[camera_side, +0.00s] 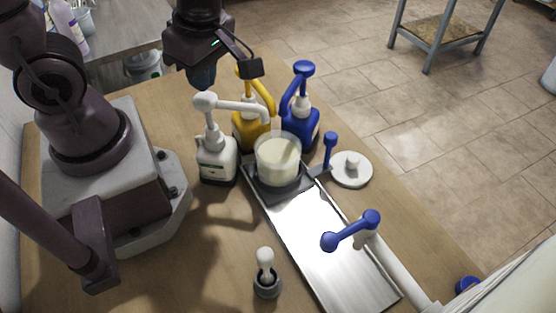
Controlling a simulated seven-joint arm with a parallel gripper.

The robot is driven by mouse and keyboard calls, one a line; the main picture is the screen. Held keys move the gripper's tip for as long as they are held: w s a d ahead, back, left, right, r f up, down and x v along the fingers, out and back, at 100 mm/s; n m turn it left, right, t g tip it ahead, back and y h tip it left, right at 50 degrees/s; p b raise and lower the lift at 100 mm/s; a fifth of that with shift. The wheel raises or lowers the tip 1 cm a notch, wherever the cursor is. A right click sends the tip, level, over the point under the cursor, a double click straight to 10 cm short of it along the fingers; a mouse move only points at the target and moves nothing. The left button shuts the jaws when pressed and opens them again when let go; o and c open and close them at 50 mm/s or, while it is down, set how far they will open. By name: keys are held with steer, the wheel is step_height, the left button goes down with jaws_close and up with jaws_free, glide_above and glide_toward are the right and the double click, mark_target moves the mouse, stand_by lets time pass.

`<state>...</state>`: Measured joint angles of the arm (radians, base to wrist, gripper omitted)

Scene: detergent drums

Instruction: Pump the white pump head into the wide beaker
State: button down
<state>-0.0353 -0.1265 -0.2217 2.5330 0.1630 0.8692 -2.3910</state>
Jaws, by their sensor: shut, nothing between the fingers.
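The white pump head (206,101) tops a white bottle (217,165) left of the beaker. Its spout points right, and its tip appears over or close to the rim of the wide beaker (278,158). The clear beaker holds a pale cream content and stands on a dark square base (285,190). My gripper (202,82) hangs above and slightly behind the white pump head, apart from it in the picture. It looks shut and empty; the exact height gap cannot be told.
Yellow (251,132) and blue (300,130) pump bottles stand close behind the beaker. A metal ramp (320,245) runs toward the front, with a blue-handled pipe (395,265) beside it. A white lid (350,172) lies right; a small grey holder (267,287) stands in front.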

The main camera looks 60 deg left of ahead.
steer(key=shift+f, duration=0.1)
stand_by(0.6)
steer(key=shift+f, duration=0.75)
steer(key=shift+f, duration=0.1)
steer(key=shift+r, duration=1)
step_height(320, 180, up, 6)
stand_by(0.6)
